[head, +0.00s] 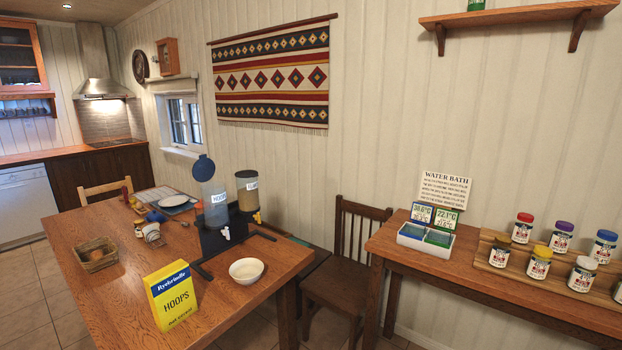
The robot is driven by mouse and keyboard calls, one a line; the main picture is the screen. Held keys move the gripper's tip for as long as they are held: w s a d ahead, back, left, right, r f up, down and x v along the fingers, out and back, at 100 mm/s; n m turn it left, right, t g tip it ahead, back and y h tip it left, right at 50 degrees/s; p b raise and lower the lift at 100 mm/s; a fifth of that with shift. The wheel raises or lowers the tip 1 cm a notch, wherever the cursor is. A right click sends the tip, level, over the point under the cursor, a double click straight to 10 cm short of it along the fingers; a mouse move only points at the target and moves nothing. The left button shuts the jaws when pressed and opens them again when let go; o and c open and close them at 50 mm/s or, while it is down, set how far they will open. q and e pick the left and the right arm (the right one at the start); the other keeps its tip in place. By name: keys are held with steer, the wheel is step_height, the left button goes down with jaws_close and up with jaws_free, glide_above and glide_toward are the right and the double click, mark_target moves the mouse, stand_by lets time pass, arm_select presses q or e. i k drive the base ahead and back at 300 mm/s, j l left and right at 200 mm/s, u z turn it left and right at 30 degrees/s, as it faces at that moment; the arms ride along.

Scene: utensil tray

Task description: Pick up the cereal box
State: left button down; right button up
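The cereal box (173,297) is yellow with a blue top band and the word HOOPS. It stands upright at the near side of the wooden table (105,308), in the lower left of the head view. No gripper touches it. Neither of my grippers is in the head view.
A white bowl (246,271) sits right of the box, with a cereal dispenser (214,202) behind it. A wicker basket (97,254) is at the table's left. A chair (340,270) stands between this table and a side table (480,297) with several jars. Bare wood surrounds the box.

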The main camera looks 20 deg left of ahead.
mark_target(170, 293)
steer(key=u, duration=1.2)
